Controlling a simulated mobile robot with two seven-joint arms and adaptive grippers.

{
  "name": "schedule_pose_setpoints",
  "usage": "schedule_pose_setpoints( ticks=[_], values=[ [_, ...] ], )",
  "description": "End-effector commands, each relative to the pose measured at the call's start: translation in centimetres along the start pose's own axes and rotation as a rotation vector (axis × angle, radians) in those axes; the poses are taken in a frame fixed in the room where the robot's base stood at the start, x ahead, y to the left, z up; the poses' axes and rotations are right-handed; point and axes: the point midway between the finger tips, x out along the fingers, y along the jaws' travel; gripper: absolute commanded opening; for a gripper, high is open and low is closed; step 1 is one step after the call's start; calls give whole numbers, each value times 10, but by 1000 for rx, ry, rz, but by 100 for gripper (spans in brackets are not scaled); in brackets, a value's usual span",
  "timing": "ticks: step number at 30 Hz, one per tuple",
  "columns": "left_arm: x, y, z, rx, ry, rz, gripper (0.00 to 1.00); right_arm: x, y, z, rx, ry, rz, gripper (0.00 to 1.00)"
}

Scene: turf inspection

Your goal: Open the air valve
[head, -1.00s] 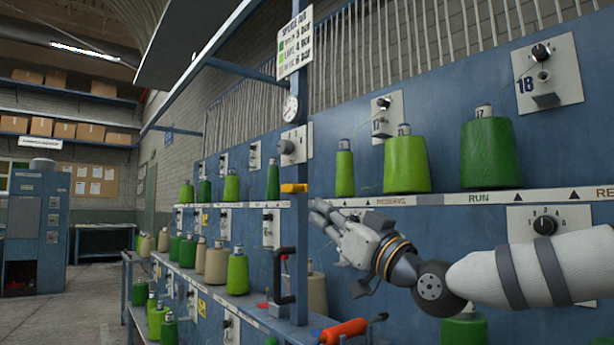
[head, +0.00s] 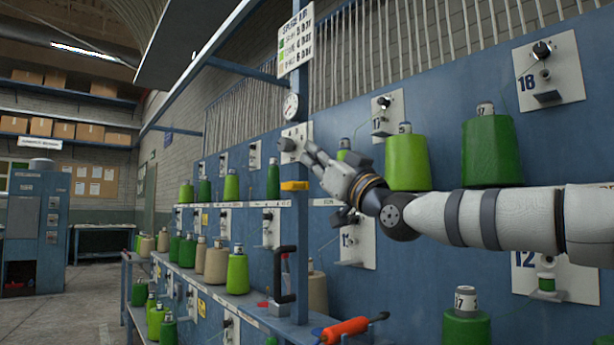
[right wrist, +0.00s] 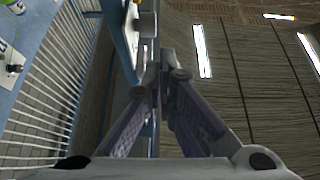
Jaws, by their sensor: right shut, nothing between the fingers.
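The yellow valve lever (head: 294,186) sits level across the blue post (head: 299,240) in the head view. Above it on the same post are a grey round knob (head: 288,145) on a white plate and a round pressure gauge (head: 290,106). My right gripper (head: 308,152) is shut and empty. Its fingertips are beside the knob, above and a little right of the lever; I cannot tell if they touch the knob. In the right wrist view the closed fingertips (right wrist: 162,76) are near the post. The lever is not clear there. My left gripper is not in view.
A splice air sign (head: 295,45) hangs at the top of the post. Green yarn cones (head: 407,163) stand on the shelf behind my right arm. A black handle (head: 284,275) and an orange-handled tool (head: 345,329) are below. The aisle (head: 70,310) at left is clear.

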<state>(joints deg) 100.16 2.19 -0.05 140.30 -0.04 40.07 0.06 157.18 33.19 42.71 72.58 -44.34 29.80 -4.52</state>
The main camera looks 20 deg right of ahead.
Motion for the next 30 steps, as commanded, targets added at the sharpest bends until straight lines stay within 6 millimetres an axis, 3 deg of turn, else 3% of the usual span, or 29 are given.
schedule_pose_setpoints(
  ticks=[2, 10, 30],
  values=[
    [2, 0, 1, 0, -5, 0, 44, 16, 0, 3, -1, -2, 1, 0],
    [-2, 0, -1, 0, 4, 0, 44, 3, 0, 33, 2, 0, 1, 0],
    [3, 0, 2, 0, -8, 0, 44, -2, 0, 44, 1, 46, 1, 0]
  ],
)
